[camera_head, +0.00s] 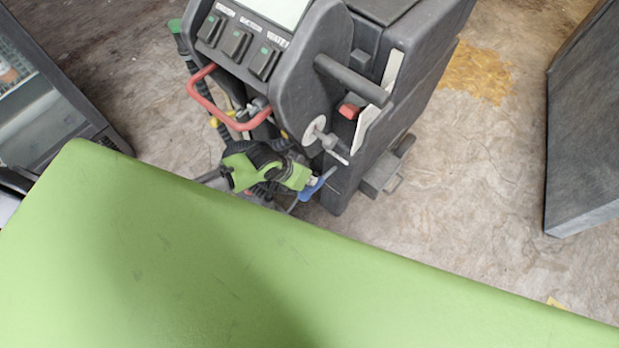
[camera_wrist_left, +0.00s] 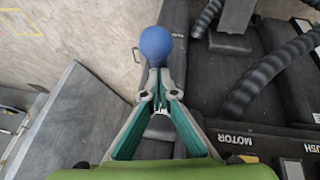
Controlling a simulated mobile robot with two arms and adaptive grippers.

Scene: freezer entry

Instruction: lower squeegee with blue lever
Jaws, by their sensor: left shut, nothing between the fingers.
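The floor-cleaning machine (camera_head: 300,60) stands in the middle of the head view, dark grey with a red bar handle. Its blue lever (camera_head: 318,186) is low at its rear, close to my left gripper (camera_head: 311,182). In the left wrist view the lever ends in a round blue knob (camera_wrist_left: 156,44). The fingers of my left gripper (camera_wrist_left: 158,78) are shut together just below the knob in that picture, with nothing held between them. Whether the tips touch the lever is unclear. The squeegee is not clearly visible. My right gripper is not in view.
A dark grey block (camera_head: 585,120) stands on the floor at the right. A glass-fronted cabinet (camera_head: 40,90) is at the left. Black ribbed hoses (camera_wrist_left: 268,72) run along the machine. The concrete floor between the machine and the right block is free.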

